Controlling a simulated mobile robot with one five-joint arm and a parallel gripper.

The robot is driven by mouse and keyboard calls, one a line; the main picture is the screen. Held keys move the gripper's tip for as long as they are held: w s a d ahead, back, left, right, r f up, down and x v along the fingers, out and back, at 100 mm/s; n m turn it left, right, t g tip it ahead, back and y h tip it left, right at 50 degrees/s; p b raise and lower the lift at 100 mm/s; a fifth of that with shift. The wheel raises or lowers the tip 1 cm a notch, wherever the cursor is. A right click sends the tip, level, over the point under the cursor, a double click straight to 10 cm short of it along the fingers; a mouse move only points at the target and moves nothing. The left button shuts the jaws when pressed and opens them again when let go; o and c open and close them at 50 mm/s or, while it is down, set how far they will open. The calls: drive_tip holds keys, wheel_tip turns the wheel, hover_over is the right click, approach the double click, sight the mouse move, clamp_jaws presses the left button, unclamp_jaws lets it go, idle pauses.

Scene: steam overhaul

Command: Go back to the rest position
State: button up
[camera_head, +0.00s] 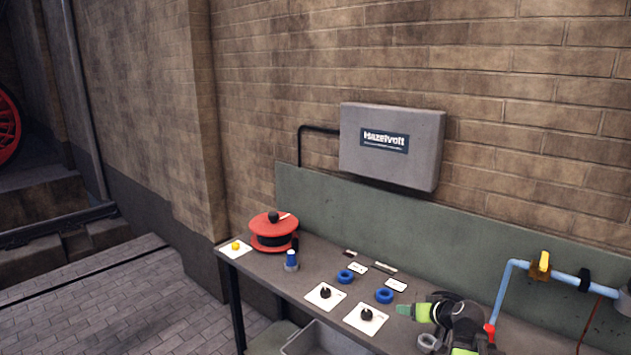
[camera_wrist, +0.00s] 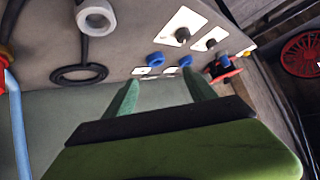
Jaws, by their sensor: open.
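My gripper (camera_head: 415,311) is at the lower right of the head view, above the right part of the grey workbench (camera_head: 318,278). In the wrist view my gripper (camera_wrist: 160,95) shows two green fingers set apart, with nothing between them. Beyond the fingers lie two blue rings, one at the left (camera_wrist: 155,59) and one at the right (camera_wrist: 185,61). The fingers touch none of the things on the bench that I can see. My arm hides part of the bench's right end.
A red reel (camera_head: 272,232), a blue-topped item (camera_head: 291,260) and white plates with black knobs (camera_head: 325,296) stand on the bench. A blue pipe (camera_head: 505,290) with a yellow valve (camera_head: 541,265) runs at the right. A grey box (camera_head: 390,147) hangs on the wall.

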drive_tip(key=s+a+f+g+h, duration=0.1)
drive_tip(key=s+a+f+g, duration=0.3)
drive_tip(key=s+a, duration=0.3)
drive_tip(key=s+a+f+g, duration=0.5)
drive_tip(key=s+a+g, duration=0.1)
drive_tip(key=a, duration=0.6)
drive_tip(key=shift+s+a+f+n+h, duration=0.15)
drive_tip(key=shift+s+a+n+h, duration=0.15)
drive_tip(key=shift+s+a+h, duration=0.1)
drive_tip(key=shift+w, duration=0.1)
idle(1.8)
